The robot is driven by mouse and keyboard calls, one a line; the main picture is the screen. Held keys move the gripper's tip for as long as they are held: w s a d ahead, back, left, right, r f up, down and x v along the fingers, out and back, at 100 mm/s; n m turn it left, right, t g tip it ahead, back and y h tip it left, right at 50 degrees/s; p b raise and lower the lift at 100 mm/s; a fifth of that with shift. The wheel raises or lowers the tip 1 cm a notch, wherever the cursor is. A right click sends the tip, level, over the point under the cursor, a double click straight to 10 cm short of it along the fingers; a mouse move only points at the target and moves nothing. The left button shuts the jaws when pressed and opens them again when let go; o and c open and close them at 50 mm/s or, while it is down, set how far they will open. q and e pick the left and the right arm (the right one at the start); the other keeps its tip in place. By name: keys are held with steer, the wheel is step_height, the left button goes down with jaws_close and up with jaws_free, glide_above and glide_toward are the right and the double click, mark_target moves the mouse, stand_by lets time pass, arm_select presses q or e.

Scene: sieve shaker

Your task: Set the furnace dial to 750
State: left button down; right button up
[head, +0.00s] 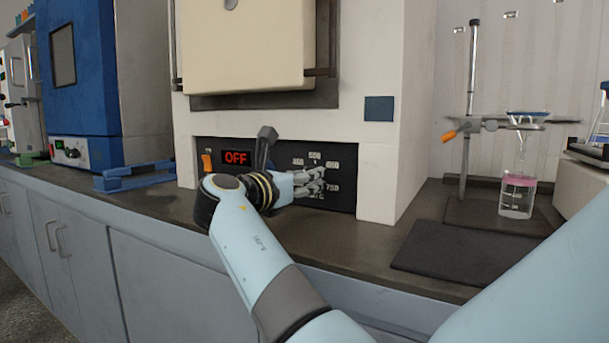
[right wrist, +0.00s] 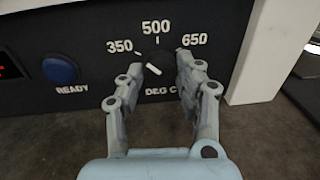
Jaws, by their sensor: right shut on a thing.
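The furnace (head: 380,155) has a black control panel (head: 225,182) with white labels around its dial. In the right wrist view, the black dial (right wrist: 153,69) shows a white pointer line slanting up-left, roughly toward 350. The labels 350, 500 and 650 are readable there, and 750 shows in the head view. My right gripper (head: 314,183) is at the dial, and in the right wrist view its fingers (right wrist: 155,82) are closed on the dial's two sides. The fingers partly hide the dial. My left gripper is not in view.
The furnace display (head: 237,157) reads OFF beside an orange switch (head: 207,161). A blue READY button (right wrist: 60,69) lies left of the dial. A blue oven (head: 80,65) stands left. A stand (head: 470,110) and beaker (head: 517,197) stand right, behind a dark mat (head: 455,254).

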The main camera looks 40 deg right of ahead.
steer(key=shift+r+m+p, duration=0.2)
steer(key=shift+m+p, duration=0.1)
steer(key=shift+m, duration=0.1)
steer(key=shift+m+p, duration=0.3)
steer(key=m+p, duration=0.2)
steer(key=m, duration=0.1)
steer(key=shift+f+y, duration=0.1)
steer(key=shift+y, duration=0.2)
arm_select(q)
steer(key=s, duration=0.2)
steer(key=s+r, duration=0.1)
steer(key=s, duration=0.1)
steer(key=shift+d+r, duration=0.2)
arm_select(e)
steer(key=shift+m, duration=0.6)
steer(key=shift+f, duration=0.1)
